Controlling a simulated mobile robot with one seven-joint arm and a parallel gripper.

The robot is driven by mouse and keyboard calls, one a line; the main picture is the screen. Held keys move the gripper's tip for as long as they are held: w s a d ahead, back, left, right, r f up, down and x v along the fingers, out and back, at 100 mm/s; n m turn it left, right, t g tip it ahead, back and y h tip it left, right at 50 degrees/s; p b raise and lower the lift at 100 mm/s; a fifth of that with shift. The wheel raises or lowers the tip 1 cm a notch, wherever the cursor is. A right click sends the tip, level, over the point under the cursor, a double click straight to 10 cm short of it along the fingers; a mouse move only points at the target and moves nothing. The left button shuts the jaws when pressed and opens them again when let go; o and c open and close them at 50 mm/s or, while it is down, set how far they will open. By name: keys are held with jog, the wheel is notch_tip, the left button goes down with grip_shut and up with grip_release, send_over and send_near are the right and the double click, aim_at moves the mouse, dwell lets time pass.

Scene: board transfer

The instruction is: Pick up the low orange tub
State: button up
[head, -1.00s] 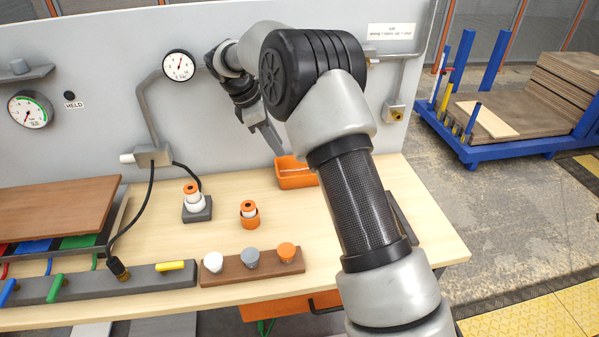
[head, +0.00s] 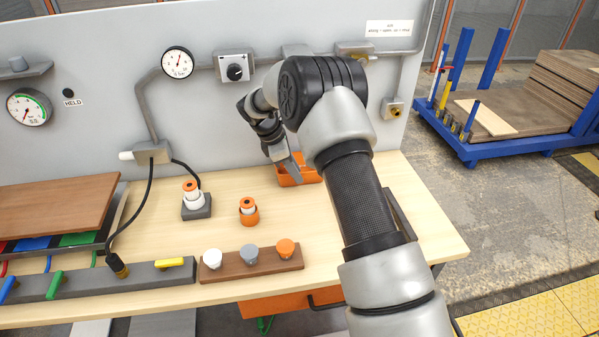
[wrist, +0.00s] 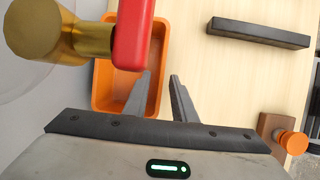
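The low orange tub (head: 312,174) stands on the table against the grey back panel, partly hidden behind my gripper in the head view. The wrist view shows the tub (wrist: 112,92) from above, with a red handle and brass fitting covering its upper part. My gripper (head: 295,178) points down at the tub. In the wrist view my gripper (wrist: 160,78) is open and empty. Its left finger overlaps the tub's inside near the right wall and its right finger lies outside that wall. Whether the fingers reach below the rim I cannot tell.
The red handle (wrist: 133,32) and brass fitting (wrist: 60,32) are close to the wrist camera. A dark bar (wrist: 258,32) lies right of the tub. A brown block with several knobs (head: 252,263) and an orange-and-white piece (head: 248,212) stand nearer the front.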

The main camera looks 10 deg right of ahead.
jog(key=x, duration=0.3)
grip_shut()
jog(key=shift+r, duration=0.15)
